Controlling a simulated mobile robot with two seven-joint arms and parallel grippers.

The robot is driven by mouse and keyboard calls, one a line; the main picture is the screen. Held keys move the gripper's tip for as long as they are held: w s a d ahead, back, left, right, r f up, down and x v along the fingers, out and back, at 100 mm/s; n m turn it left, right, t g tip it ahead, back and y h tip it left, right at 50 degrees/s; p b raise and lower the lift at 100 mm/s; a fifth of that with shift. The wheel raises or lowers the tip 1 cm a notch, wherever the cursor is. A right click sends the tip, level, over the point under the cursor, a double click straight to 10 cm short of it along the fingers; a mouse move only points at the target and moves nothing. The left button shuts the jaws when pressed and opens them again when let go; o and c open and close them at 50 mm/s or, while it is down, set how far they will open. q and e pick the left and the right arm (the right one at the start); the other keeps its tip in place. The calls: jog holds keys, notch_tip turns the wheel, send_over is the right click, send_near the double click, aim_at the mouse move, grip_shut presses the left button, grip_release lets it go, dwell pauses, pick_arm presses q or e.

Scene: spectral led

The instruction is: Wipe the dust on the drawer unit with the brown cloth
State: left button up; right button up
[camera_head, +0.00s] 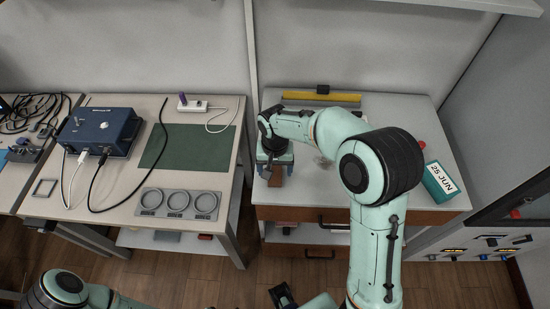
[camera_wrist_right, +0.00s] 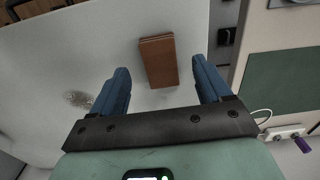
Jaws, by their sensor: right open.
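The drawer unit (camera_head: 330,190) has a pale grey top and brown drawer fronts. The brown cloth (camera_head: 277,177), a small folded block, lies near the left end of its top. In the right wrist view the cloth (camera_wrist_right: 158,62) shows between the fingers of my right gripper (camera_wrist_right: 160,66). The gripper is open and points down over the cloth, with a gap on both sides. In the head view the right gripper (camera_head: 275,160) partly covers the cloth. A grey dust patch (camera_wrist_right: 78,99) lies left of the fingers; in the head view dust (camera_head: 321,160) is beside my forearm.
A yellow bar (camera_head: 322,98) lies along the unit's back edge. A workbench with a green mat (camera_head: 187,147), blue box (camera_head: 100,130) and power strip (camera_head: 192,106) stands left, across a gap.

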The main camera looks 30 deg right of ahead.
aim_at(275, 175)
jog(key=shift+f, duration=1.55)
jog(key=c, duration=1.1)
jog(key=o, duration=0.7)
jog(key=shift+r, duration=0.3)
jog(key=shift+c, duration=0.2)
jog(key=c, duration=0.8)
